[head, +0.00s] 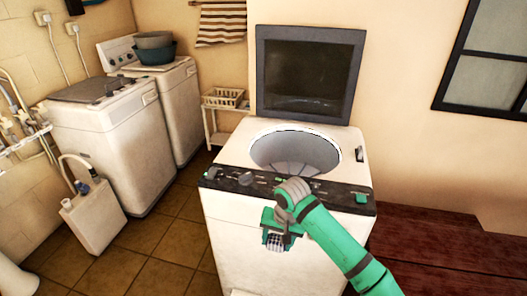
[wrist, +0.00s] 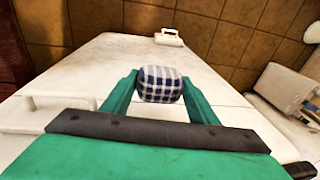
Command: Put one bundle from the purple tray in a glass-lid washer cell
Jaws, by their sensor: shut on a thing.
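A small blue-and-white checked cloth bundle (wrist: 160,84) is held between the two green fingers of my gripper (wrist: 160,90) in the wrist view. In the head view my gripper (head: 277,240) hangs in front of the front panel of the middle washer, with the bundle (head: 274,242) under it. This washer (head: 225,232) is white, with its dark glass lid (head: 308,78) raised and its round drum opening (head: 294,152) exposed. Ribbed wedge shapes show inside the drum; the rest of its inside is hidden. No purple tray shows.
Two more white washers (head: 105,132) stand at the left with tops closed; basins (head: 155,48) rest on the rear one. A white jug-like container (head: 94,218) stands on the tiled floor. A dark red wooden surface (head: 440,245) is at the right. A basket (head: 222,98) sits behind.

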